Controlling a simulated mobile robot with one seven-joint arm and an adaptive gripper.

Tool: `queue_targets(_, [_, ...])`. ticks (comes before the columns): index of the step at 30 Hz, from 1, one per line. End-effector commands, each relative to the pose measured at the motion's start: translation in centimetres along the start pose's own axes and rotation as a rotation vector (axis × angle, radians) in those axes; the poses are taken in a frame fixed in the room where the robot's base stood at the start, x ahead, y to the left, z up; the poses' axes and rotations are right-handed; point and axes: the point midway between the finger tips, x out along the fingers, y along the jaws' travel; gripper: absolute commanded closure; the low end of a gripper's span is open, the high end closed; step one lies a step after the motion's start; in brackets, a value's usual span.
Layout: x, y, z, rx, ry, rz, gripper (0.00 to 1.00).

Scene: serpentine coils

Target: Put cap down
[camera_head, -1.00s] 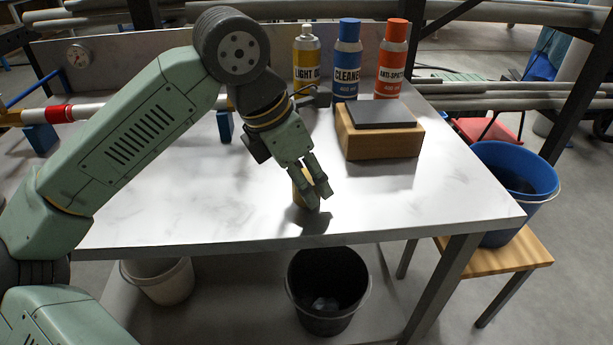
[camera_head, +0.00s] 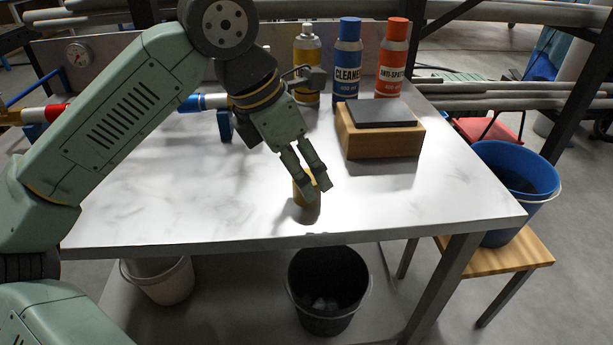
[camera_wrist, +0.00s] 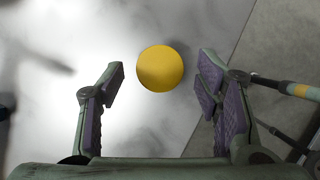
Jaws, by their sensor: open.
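The cap is yellow and stands on the white tabletop near the front edge. In the head view, the cap (camera_head: 303,192) is partly hidden behind my fingers. In the wrist view, the cap (camera_wrist: 160,68) shows as a round yellow disc, ahead of and between the two spread fingers. My gripper (camera_head: 318,187) points down at the cap from above. In the wrist view, my gripper (camera_wrist: 162,90) is open, with clear gaps between the cap and both purple pads.
A wooden block with a dark top (camera_head: 380,140) stands to the right. Behind it are a blue cleaner bottle (camera_head: 347,60), an orange-red bottle (camera_head: 391,60) and a yellow oil bottle (camera_head: 307,50). A black bucket (camera_head: 327,300) is below the table's front edge (camera_head: 250,243).

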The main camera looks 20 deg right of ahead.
Motion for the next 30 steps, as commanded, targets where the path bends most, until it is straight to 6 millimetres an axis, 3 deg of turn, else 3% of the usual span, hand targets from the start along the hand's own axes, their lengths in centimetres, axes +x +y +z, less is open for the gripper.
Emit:
queue_targets(6, [-4.9,0.0,0.0,-0.001,0.000,0.003,0.42])
queue_targets(12, [-8.2,0.1,0.0,-0.001,-0.001,0.002,0.42])
queue_targets(25, [-9.4,-0.1,0.1,0.003,-0.013,-0.004,0.42])
queue_targets(28, [-9.7,-1.3,1.4,0.035,-0.126,-0.037,0.42])
queue_targets(30, [-10.8,-3.3,3.2,0.076,-0.296,-0.086,0.42])
